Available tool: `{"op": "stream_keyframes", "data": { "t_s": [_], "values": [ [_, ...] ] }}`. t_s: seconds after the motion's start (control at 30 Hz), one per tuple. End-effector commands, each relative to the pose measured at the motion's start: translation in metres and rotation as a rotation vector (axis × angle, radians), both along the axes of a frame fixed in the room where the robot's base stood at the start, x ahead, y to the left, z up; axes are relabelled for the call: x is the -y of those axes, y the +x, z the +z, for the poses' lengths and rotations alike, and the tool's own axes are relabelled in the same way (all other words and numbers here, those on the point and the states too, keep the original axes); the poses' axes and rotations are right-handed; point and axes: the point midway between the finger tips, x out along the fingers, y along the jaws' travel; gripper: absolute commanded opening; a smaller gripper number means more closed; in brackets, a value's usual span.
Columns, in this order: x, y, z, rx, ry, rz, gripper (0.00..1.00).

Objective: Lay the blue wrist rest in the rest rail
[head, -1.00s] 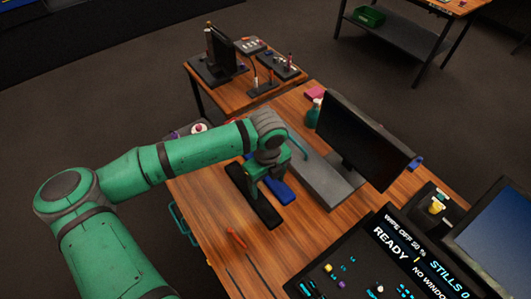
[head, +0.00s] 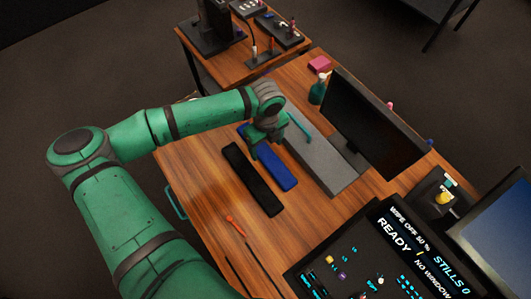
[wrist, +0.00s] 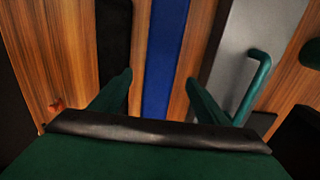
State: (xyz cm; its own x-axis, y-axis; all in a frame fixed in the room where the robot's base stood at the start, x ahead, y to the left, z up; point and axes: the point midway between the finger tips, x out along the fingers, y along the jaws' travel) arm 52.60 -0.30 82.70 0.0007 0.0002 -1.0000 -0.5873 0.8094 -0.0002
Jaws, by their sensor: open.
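The blue wrist rest (head: 276,170) is a long flat bar lying on the wooden desk. It lies beside and parallel to a long black strip (head: 252,182), which looks like the rest rail, with bare wood between them. My gripper (head: 256,150) is over the far part of the blue rest and hides some of it. In the wrist view my open gripper (wrist: 159,80) has one finger on each side of the blue wrist rest (wrist: 164,45), and nothing is held. The black strip (wrist: 113,45) runs left of the left finger there.
A grey slab (head: 318,158) with a teal handle (head: 299,125) lies right of the blue rest, before a monitor (head: 370,120). An orange tool (head: 235,225) lies near the black strip's near end. A control panel (head: 370,255) fills the lower right. Left desk surface is clear.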

Motion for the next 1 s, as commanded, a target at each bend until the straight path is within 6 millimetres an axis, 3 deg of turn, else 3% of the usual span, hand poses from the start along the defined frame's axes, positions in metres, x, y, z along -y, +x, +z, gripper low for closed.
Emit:
{"op": "stream_keyframes", "data": {
  "t_s": [0.3,0.63,0.83,0.9,1.0],
  "values": [
    [-0.002,0.005,-0.041,-0.002,0.000,0.001,0.69],
    [-0.002,0.005,-0.048,0.000,0.000,0.001,0.69],
    [-0.003,0.005,-0.048,0.000,0.000,0.001,0.23],
    [-0.003,0.005,-0.048,0.000,0.000,0.001,0.17],
    [-0.003,0.005,-0.048,0.000,0.000,0.001,0.16]
  ]
}}
